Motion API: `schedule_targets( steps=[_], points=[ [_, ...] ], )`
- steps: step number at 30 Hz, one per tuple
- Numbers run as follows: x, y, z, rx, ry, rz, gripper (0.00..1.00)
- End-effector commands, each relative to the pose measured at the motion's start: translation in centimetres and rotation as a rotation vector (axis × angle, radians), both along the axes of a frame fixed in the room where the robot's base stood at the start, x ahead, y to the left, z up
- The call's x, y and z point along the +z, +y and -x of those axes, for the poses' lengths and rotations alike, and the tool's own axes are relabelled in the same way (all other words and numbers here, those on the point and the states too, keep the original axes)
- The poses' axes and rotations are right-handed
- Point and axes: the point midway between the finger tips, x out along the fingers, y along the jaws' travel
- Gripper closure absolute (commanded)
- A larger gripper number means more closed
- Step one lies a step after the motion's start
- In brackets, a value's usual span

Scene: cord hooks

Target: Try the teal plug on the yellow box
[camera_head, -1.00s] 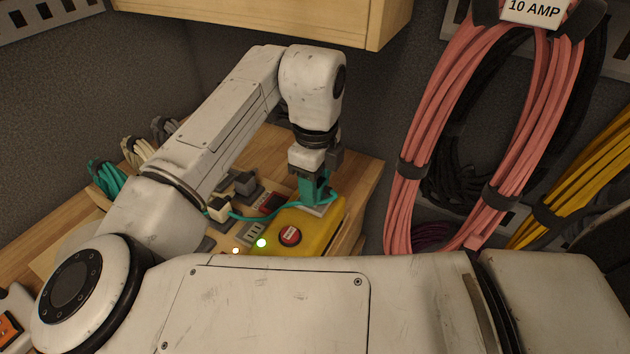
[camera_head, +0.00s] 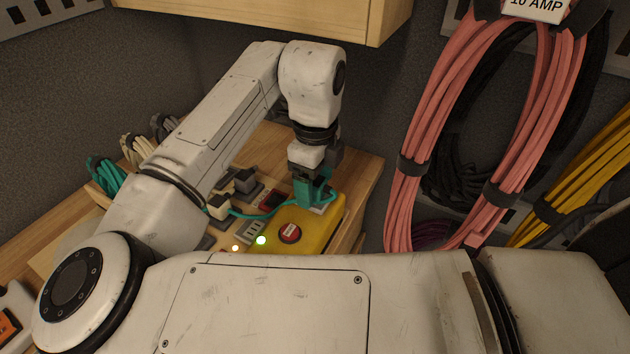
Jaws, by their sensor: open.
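The teal plug (camera_head: 309,192) stands upright at the back of the yellow box (camera_head: 325,231), on a grey socket area (camera_head: 323,208). Its teal cord (camera_head: 262,215) runs left across the wooden bench. My gripper (camera_head: 314,172) is directly above the plug, pointing down, with its jaws open around or just over the plug's top. My arm hides part of the bench, and the exact contact between jaws and plug is too small to tell.
Left of the box are a grey outlet (camera_head: 252,230), a red-and-black part (camera_head: 272,200) and dark and pale plugs (camera_head: 244,181). Coiled teal (camera_head: 105,175) and cream cords lie at the back left. Pink cord (camera_head: 420,140) hangs at right. A wooden cabinet (camera_head: 280,18) overhangs above.

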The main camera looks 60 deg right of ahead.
Motion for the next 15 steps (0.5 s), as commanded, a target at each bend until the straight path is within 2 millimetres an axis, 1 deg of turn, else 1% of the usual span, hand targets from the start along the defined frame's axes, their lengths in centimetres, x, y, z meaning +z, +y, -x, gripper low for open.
schedule_targets(
  steps=[5, 12, 15],
  points=[
    [2.6, -0.1, 0.0, -0.002, -0.003, 0.001, 0.26],
    [7.2, -0.1, 0.0, -0.001, -0.003, 0.001, 0.26],
    [8.7, 0.0, -0.1, 0.000, -0.002, 0.001, 0.26]
  ],
)
